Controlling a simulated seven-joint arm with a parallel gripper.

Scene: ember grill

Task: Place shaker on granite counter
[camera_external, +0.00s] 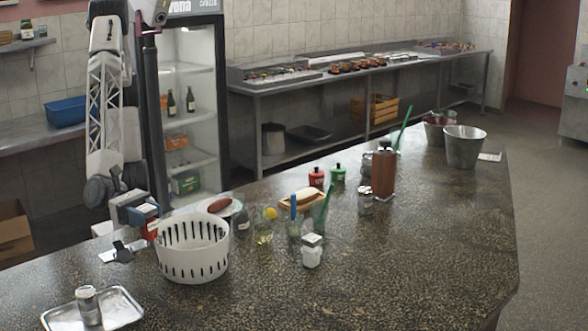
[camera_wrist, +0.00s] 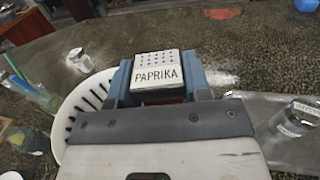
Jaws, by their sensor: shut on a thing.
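My gripper (camera_external: 146,219) is at the left of the counter, beside the white slotted basket. In the wrist view, my gripper (camera_wrist: 158,84) has its blue fingers shut on either side of a shaker (camera_wrist: 157,76). The shaker has a white, holed square lid lettered PAPRIKA; its body is hidden below the lid. In the external view, a bit of red shows between the fingers, mostly hidden. The dark speckled granite counter (camera_external: 400,260) lies below. I cannot tell whether the shaker touches it.
The white basket (camera_external: 192,250) stands close right of my gripper. A metal tray (camera_external: 125,308) with another shaker (camera_external: 88,305) is at the front left. A white-lidded shaker (camera_external: 312,252), glasses and bottles stand mid-counter. Metal buckets (camera_external: 464,147) stand at the far end. The right front is clear.

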